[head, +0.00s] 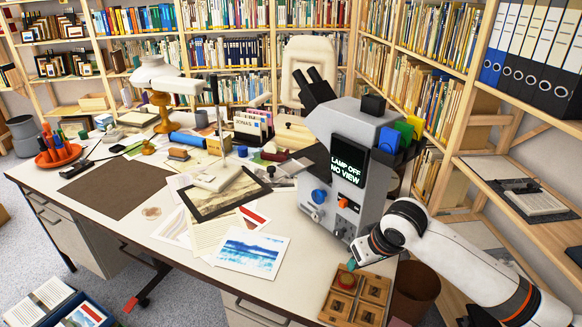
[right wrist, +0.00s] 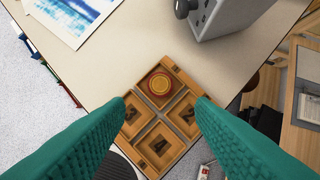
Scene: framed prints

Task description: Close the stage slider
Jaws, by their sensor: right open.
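A grey microscope-like instrument (head: 340,165) stands at the right end of the desk, its dark screen reading "LAMP OFF NO VIEW". A blue knob (head: 318,196) and an orange knob (head: 342,203) are on its side. I cannot make out a stage slider for certain. Its grey base also shows in the right wrist view (right wrist: 222,12). My right gripper (right wrist: 162,102) is open and empty, its teal fingers above a wooden tray (right wrist: 181,76). In the head view the gripper is mostly hidden by its own wrist, beside the instrument's base. My left gripper is out of view.
The tray, at the desk's front right corner, has several compartments; one holds a red-orange round piece (right wrist: 160,84). Prints and papers (head: 250,252) lie left of the instrument. A brown bin (head: 414,290) stands beside the desk. Shelves (head: 450,95) close off the right.

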